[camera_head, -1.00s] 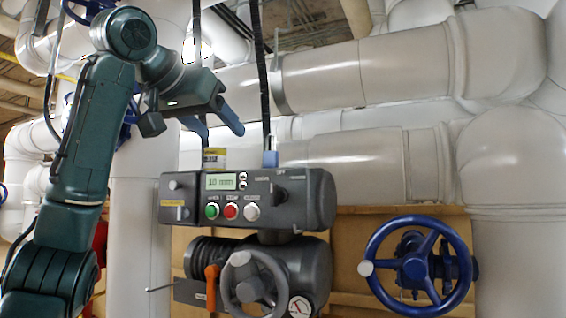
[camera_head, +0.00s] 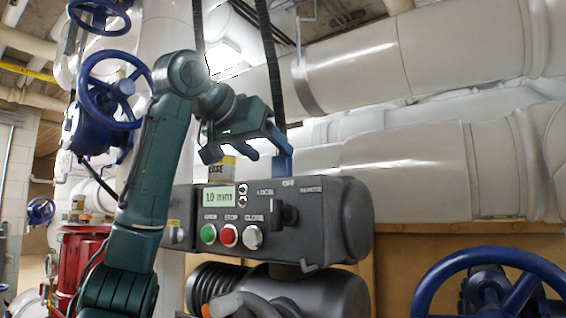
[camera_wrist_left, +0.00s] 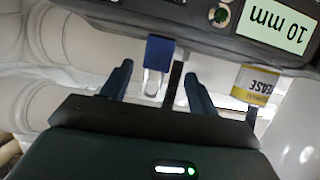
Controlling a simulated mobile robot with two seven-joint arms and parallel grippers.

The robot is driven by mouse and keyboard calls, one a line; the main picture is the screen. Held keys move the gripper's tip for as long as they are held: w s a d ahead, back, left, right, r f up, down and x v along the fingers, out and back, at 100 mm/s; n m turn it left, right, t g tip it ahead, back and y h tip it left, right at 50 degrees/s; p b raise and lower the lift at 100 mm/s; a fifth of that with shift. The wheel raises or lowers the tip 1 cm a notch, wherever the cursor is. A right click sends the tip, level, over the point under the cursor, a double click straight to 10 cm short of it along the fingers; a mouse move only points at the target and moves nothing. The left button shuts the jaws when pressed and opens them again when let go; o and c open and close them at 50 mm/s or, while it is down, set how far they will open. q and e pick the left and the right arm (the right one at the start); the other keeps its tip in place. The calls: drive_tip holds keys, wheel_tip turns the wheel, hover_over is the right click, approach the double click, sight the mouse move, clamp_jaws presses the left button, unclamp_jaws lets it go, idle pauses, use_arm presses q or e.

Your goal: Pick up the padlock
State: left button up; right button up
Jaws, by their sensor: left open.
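The padlock (camera_head: 283,168) has a blue body and stands on top of the grey control box. In the head view my left gripper's finger hides its upper part. In the left wrist view the padlock (camera_wrist_left: 160,51) appears upside down with its silver shackle toward me. My left gripper (camera_head: 268,150) is open just above the box. In the wrist view its fingertips (camera_wrist_left: 157,72) lie either side of the shackle, with a visible gap on both sides. My right gripper is not in view.
The grey control box (camera_head: 340,215) carries buttons and a 10 mm display. A yellow-and-white grease can (camera_head: 219,170) stands on it left of the padlock. A dark vertical cable (camera_head: 270,60) hangs behind the gripper. Blue handwheels (camera_head: 490,285) and large white pipes surround the box.

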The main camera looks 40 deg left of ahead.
sight(278, 158)
use_arm(q)
drive_tip(key=p+x, duration=0.1)
drive_tip(key=x, duration=0.6)
drive_tip(key=shift+d+p, duration=0.2)
drive_tip(key=shift+p, duration=0.2)
drive_tip(key=shift+s+r, duration=0.1)
drive_tip(key=shift+c, duration=0.6)
drive_tip(key=c, duration=0.9)
